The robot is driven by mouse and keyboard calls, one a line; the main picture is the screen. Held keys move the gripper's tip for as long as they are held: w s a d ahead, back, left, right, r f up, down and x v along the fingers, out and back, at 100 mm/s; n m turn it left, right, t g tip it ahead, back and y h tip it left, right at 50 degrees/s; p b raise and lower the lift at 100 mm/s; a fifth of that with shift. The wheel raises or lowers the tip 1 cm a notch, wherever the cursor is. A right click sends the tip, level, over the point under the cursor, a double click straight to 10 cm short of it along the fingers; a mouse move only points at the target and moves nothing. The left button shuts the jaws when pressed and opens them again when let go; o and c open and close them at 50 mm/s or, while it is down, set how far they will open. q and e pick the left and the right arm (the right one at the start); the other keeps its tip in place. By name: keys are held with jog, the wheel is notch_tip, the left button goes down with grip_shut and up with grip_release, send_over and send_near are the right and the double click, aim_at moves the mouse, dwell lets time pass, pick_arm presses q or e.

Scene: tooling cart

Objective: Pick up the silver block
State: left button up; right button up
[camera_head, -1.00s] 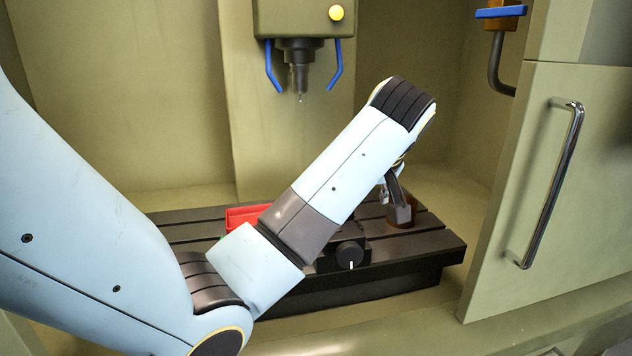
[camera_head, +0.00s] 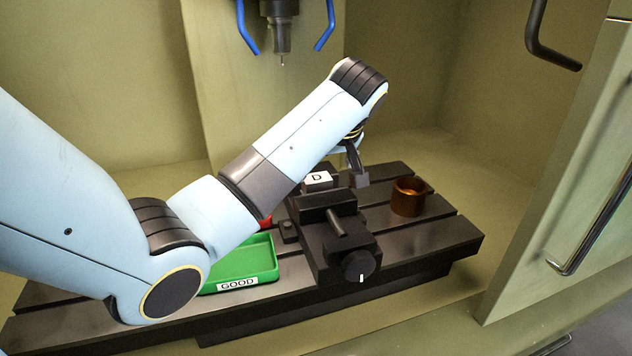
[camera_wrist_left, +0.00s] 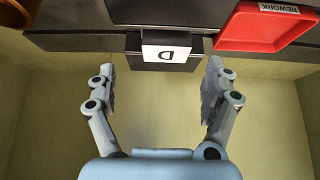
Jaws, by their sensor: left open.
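My right gripper is not in view.
A green tray marked GOOD (camera_head: 262,272) lies left of the vise, partly behind my arm. A red tray marked REWORK (camera_wrist_left: 262,40) is mostly hidden in the head view. A copper-brown cup (camera_head: 408,204) stands right. The spindle (camera_head: 282,35) hangs above. An open door is at right.

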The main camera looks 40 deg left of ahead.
aim_at(317, 178)
pick_arm(q)
jog(key=x, duration=0.3)
jog(key=p+x, duration=0.1)
jog(key=shift+s+a+f, duration=0.2)
jog(key=shift+s+a, duration=0.05)
jog(key=shift+s, duration=0.1)
jog(key=shift+w+a+f, duration=0.15)
jog(key=shift+f, duration=0.2)
jog(key=c, duration=1.4)
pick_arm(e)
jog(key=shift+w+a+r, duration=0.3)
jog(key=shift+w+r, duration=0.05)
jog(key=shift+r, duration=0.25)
